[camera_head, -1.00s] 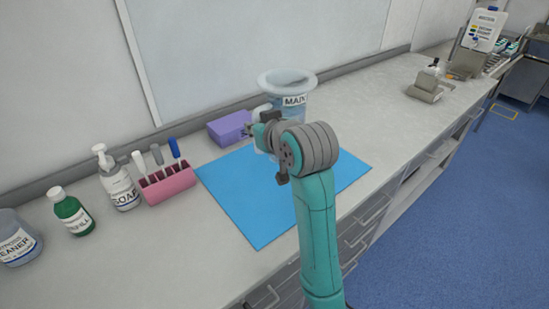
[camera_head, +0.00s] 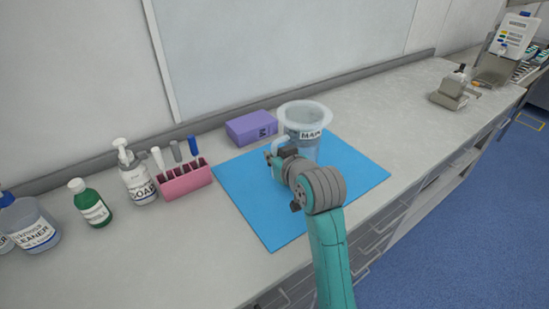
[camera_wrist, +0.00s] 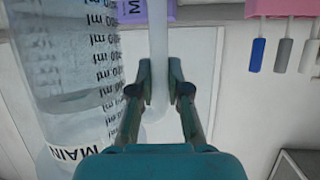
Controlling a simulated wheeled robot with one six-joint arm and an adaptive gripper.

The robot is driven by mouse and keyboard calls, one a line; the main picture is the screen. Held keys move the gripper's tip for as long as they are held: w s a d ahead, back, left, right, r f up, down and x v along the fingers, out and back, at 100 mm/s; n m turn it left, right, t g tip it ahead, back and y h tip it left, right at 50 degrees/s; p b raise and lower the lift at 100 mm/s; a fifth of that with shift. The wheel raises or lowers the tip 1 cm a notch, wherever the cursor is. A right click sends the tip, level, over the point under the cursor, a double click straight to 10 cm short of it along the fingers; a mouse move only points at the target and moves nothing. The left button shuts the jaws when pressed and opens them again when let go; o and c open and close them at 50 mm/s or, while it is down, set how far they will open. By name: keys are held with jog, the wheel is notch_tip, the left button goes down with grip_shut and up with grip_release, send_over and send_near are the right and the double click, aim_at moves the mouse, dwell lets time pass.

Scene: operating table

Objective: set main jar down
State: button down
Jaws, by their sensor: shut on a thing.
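The main jar (camera_head: 312,122) is a clear, wide-rimmed jug with a MAIN label, upright over the back part of the blue mat (camera_head: 250,215). My gripper (camera_head: 272,158) is at its left side in the head view. In the wrist view my gripper (camera_wrist: 160,84) is shut on the jar's pale handle (camera_wrist: 158,45), with the jar's graduated wall (camera_wrist: 75,75) close on the left. My arm hides the jar's lower part in the head view, so I cannot tell whether its base touches the mat.
A purple box (camera_head: 250,127) stands behind the mat, close left of the jar. A pink rack (camera_head: 187,182) with pens, a soap bottle (camera_head: 138,184), a green bottle (camera_head: 91,204) and a cleaner bottle (camera_head: 32,226) stand to the left. The mat's front is clear.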

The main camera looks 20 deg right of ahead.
jog(key=shift+f, duration=0.4)
jog(key=c, duration=1.5)
grip_release()
jog(key=shift+f, duration=0.15)
jog(key=o, duration=0.4)
jog(key=shift+c, duration=0.2)
